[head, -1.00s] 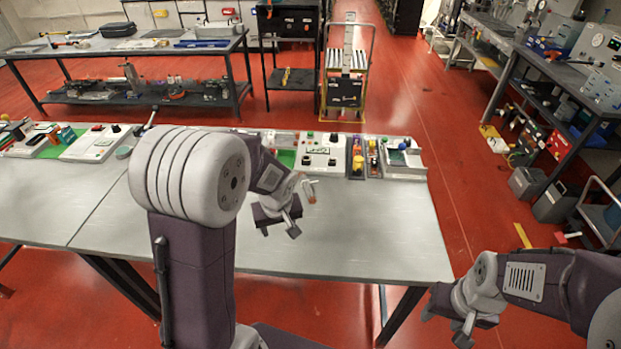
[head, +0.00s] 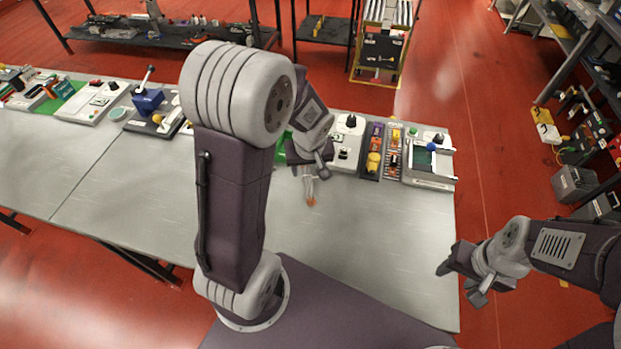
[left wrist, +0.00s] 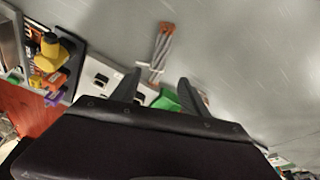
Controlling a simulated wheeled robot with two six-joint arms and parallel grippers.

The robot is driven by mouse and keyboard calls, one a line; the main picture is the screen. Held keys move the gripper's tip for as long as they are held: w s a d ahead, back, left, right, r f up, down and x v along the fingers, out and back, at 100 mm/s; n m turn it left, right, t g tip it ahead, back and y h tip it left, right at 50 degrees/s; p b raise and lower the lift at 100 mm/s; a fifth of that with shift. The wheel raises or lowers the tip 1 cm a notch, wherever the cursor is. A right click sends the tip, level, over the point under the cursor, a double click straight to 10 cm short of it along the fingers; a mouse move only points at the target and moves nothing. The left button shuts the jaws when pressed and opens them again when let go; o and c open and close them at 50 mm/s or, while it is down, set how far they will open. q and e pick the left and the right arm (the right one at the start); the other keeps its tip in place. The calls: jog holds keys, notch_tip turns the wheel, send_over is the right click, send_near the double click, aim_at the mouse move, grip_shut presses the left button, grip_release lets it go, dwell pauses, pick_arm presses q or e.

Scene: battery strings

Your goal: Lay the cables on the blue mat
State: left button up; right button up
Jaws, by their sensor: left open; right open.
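A small bundle, which looks like cables with pale strands and orange ends (head: 309,190), lies on the grey table just below my left gripper (head: 318,166). In the left wrist view the bundle (left wrist: 161,50) lies beyond my left gripper's spread fingers (left wrist: 160,88), roughly between them and apart from them. That gripper is open and empty. My right gripper (head: 461,283) is open and empty, past the table's right edge. I see no clearly blue mat. A green patch (left wrist: 167,99) shows near the left gripper, and my left arm hides part of the table.
Along the table's back edge stand several panels, among them a white button panel (head: 345,143), a tray of coloured parts (head: 371,163) and a grey box (head: 428,172). The front of the grey table (head: 390,240) is clear. A trolley (head: 380,45) stands behind.

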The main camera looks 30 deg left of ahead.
aim_at(308, 181)
pick_arm(q)
jog(key=x, duration=0.4)
jog(key=shift+w, duration=0.3)
notch_tip(308, 181, down, 4)
jog(key=shift+s+f+b, duration=0.1)
jog(key=shift+b, duration=0.8)
jog(key=shift+a+f, duration=0.15)
jog(key=shift+f, duration=0.05)
jog(key=shift+w, duration=0.35)
jog(key=shift+s, duration=0.15)
grip_shut()
pick_arm(e)
jog(key=shift+w+f, duration=0.25)
jog(key=shift+f, duration=0.75)
